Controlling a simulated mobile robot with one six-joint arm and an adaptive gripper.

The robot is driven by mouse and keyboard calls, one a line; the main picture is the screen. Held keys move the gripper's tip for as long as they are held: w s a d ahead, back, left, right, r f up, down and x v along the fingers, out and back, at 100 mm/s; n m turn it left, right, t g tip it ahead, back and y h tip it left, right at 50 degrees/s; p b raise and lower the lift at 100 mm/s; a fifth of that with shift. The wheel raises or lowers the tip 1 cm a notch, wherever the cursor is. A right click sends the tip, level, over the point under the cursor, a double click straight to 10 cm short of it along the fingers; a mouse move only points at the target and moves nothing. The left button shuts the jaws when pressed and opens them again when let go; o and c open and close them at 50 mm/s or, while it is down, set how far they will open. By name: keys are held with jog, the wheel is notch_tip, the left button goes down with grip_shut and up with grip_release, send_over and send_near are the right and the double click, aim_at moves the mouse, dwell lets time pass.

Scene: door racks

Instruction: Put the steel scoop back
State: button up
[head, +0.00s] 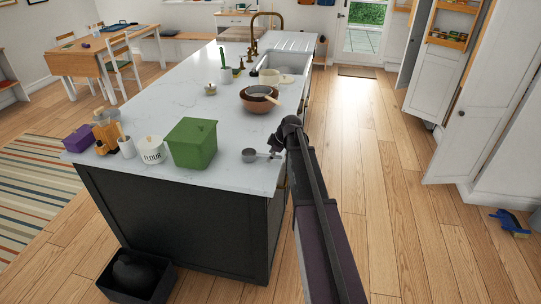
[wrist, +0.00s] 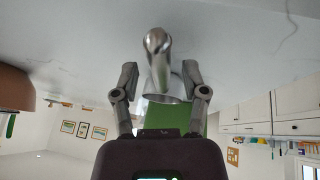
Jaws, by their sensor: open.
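The steel scoop (head: 249,155) lies on the white marble worktop (head: 225,190) near its right edge, to the right of the green box. Its handle points right, toward my gripper (head: 277,147). In the wrist view the scoop (wrist: 157,45) shows between the two fingers of my gripper (wrist: 160,78), which stand apart on either side of it. I cannot tell whether either finger touches it. My gripper is open.
A lidded green box (head: 192,143), a white FLOUR canister (head: 151,150) and a purple box (head: 78,139) stand left of the scoop. Stacked bowls (head: 258,98) stand farther back. An open cupboard door rack (head: 447,39) is at the right. The floor between is clear.

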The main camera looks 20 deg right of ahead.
jog(key=p+v, duration=0.9)
jog(key=v, duration=0.2)
jog(key=shift+r+p, duration=0.25)
jog(key=shift+p, duration=0.15)
jog(key=shift+s, duration=0.1)
dwell(0.5)
jog(key=s+a+f+m+g+h, duration=0.2)
jog(key=s+a+m, duration=0.9)
jog(key=s+a, duration=0.9)
jog(key=s+g+h, duration=0.1)
jog(key=s+g, duration=0.1)
jog(key=s, duration=0.1)
jog(key=shift+a+m, duration=0.3)
jog(key=shift+m, duration=0.1)
